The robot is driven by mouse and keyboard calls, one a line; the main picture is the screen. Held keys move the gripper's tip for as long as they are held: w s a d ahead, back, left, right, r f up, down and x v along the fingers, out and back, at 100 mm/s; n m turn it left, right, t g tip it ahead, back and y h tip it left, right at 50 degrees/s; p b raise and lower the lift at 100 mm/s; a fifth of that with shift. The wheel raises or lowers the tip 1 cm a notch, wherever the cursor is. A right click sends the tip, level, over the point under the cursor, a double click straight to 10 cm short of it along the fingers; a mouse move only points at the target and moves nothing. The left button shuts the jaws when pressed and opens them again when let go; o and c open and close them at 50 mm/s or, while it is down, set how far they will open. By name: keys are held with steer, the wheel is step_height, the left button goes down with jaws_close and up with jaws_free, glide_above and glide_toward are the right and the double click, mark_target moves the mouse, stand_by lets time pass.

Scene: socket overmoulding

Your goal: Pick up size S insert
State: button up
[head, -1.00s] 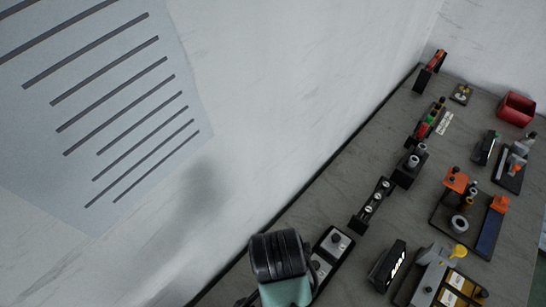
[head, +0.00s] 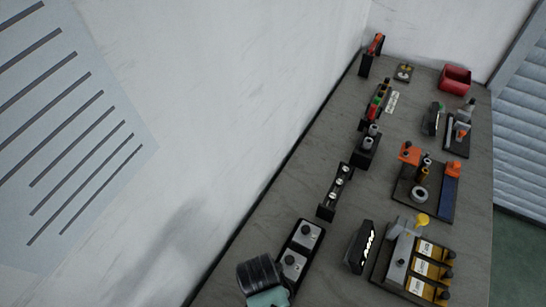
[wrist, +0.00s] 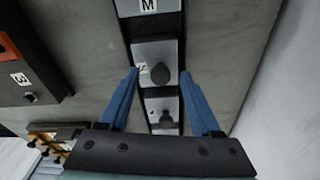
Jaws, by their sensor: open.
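In the wrist view, a dark rack holds a column of silver inserts. The top one is labelled M (wrist: 150,8). Below it is a silver insert with a round black knob (wrist: 150,52), whose small label looks like S but is hard to read. My gripper (wrist: 159,74) is open, its two blue fingers apart on either side of this knob, not closed on it. A smaller silver block with a dark knob (wrist: 160,103) lies lower between the fingers, its label unclear. In the head view, silver inserts (head: 305,234) show in the dark rack beside my arm, which hides its near end.
The grey table (head: 300,200) runs along a white wall. To the rack's right are a black block (head: 359,248) and a tray of yellow-labelled parts (head: 421,270). Further back are a fixture with orange parts (head: 410,155) and a red bin (head: 455,78).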

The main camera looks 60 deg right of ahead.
steer(key=shift+f, duration=0.1)
steer(key=shift+c, duration=0.2)
jaws_close()
steer(key=shift+d, duration=0.1)
stand_by(1.1)
